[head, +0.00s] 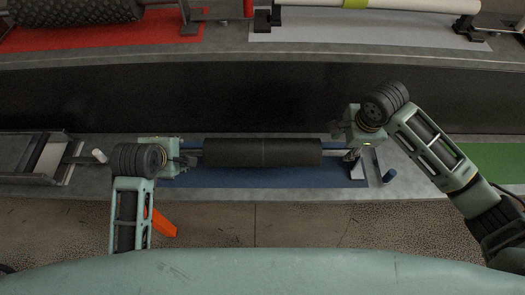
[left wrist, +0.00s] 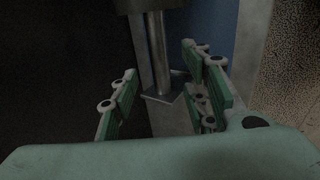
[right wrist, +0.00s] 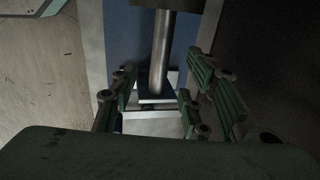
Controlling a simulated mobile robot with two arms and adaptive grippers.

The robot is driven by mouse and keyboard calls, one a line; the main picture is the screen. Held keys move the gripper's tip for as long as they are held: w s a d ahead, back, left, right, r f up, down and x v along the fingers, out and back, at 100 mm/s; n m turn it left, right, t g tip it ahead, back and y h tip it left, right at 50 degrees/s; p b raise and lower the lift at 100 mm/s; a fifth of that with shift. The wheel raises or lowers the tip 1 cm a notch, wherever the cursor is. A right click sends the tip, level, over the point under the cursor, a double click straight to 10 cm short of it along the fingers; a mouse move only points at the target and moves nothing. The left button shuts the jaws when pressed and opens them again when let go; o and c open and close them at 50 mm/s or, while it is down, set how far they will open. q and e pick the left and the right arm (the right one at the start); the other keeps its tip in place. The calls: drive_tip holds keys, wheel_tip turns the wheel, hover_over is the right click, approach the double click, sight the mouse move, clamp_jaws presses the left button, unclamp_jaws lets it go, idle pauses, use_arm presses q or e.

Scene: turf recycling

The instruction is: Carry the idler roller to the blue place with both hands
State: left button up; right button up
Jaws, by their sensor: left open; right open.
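The idler roller (head: 262,153) is a dark cylinder with thin metal shaft ends, lying level across the blue place (head: 265,178). My left gripper (head: 190,158) is open at its left end, and my right gripper (head: 350,153) is open at its right end. In the left wrist view the bare shaft (left wrist: 157,50) runs down toward the gap between the open fingers (left wrist: 162,100). In the right wrist view the other shaft end (right wrist: 161,50) likewise points into the gap between the open fingers (right wrist: 158,100). Whether any finger touches the shaft cannot be told.
A red place (head: 150,36) with a dark bristly roller (head: 70,12) and a grey place (head: 370,30) with a white roller (head: 400,4) lie beyond a black strip (head: 260,95). A green place (head: 490,160) is at right, a metal frame (head: 30,158) at left.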

sight(182, 150)
use_arm(q)
drive_tip(key=x, duration=0.6)
drive_tip(key=shift+f, duration=0.15)
use_arm(e)
drive_tip(key=f, duration=0.3)
drive_tip(key=w+f, duration=0.1)
drive_tip(key=f, duration=0.2)
drive_tip(key=shift+w, duration=0.1)
use_arm(q)
drive_tip(key=shift+c, duration=0.5)
use_arm(e)
drive_tip(key=shift+c, duration=0.5)
use_arm(q)
clamp_jaws()
use_arm(e)
clamp_jaws()
use_arm(q)
drive_tip(key=shift+w+r+p, duration=0.2)
drive_tip(key=shift+r+p, duration=0.1)
drive_tip(key=shift+r, duration=0.1)
use_arm(e)
drive_tip(key=shift+w+r, duration=0.1)
drive_tip(key=shift+r, duration=0.2)
